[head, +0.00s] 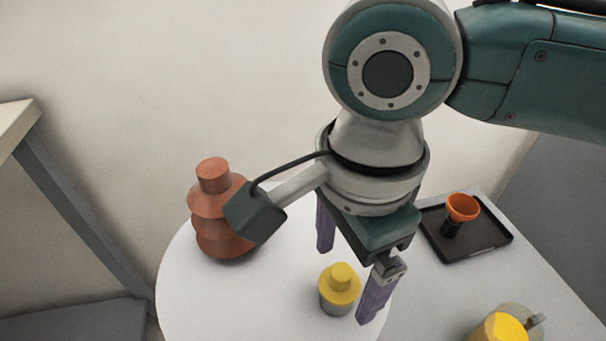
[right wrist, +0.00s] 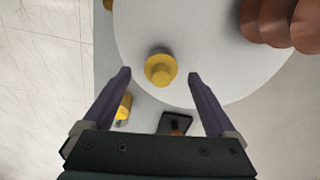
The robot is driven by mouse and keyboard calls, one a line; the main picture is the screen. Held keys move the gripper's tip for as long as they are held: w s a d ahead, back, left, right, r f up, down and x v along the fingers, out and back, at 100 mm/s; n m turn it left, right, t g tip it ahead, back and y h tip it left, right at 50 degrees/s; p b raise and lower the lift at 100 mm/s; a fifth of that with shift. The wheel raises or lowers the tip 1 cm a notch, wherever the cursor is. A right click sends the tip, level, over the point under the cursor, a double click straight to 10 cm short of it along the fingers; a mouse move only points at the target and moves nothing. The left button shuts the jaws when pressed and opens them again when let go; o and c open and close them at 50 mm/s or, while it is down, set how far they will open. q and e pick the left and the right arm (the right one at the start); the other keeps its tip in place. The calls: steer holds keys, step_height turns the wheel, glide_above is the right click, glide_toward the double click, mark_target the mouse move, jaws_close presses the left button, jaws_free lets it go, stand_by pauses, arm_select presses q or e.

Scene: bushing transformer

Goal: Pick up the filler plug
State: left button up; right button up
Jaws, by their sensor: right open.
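The filler plug (head: 340,287), which I take to be the small yellow stepped piece with a grey lower part, stands upright on the white round top. In the right wrist view the yellow plug (right wrist: 160,70) shows from above, between the fingertips in the picture. My right gripper (head: 347,284) points down with its two purple fingers apart, one on each side of the plug in the head view. The fingers (right wrist: 159,73) hold nothing, and a gap shows on both sides of the plug. I cannot tell the exact height of the fingertips. My left gripper is in neither view.
A reddish-brown ribbed bushing (head: 222,215) stands on the round white top (head: 185,275), left of the gripper. A black tray (head: 482,238) with an orange funnel (head: 462,207) lies on the grey table at right. Another yellow-topped object (head: 498,328) is at the bottom right.

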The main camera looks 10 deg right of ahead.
steer(key=shift+f, duration=0.6)
steer(key=c, duration=1.4)
steer(key=shift+r, duration=0.1)
steer(key=shift+c, duration=0.2)
steer(key=shift+r, duration=0.1)
